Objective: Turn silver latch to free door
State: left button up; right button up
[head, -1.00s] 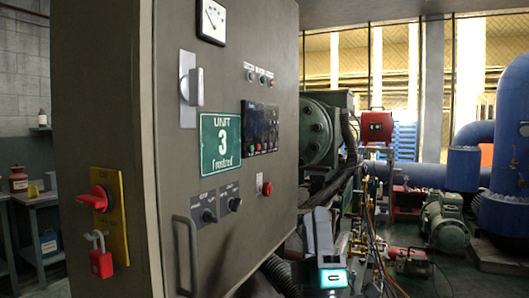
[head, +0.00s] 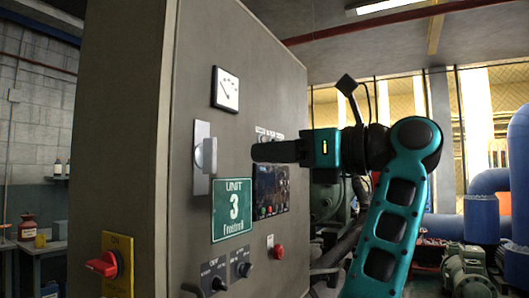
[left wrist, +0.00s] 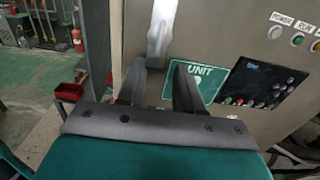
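The silver latch (head: 204,157) is a plate with a raised handle on the front of the grey cabinet door (head: 190,90). The latch (left wrist: 160,32) shows just beyond the fingertips. The door looks closed. My right gripper is not in view.
A dark button panel (head: 270,190) lies behind and below my left gripper. Knobs (head: 214,280) and a red button (head: 277,252) sit lower on the door. A red rotary switch (head: 104,264) is on the cabinet's left side. A gauge (head: 226,90) is above the latch.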

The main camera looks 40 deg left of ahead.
aim_at(215, 155)
pick_arm(q)
jog(key=a, duration=0.6)
jog(key=s+a, duration=0.1)
jog(key=a, duration=0.3)
jog(key=shift+s, duration=0.1)
jog(key=shift+d, duration=0.2)
grip_shut()
jog(key=n, duration=0.3)
jog(key=shift+n, duration=0.8)
jog(key=shift+b, duration=0.3)
jog(key=n, duration=0.4)
jog(key=shift+n, duration=0.3)
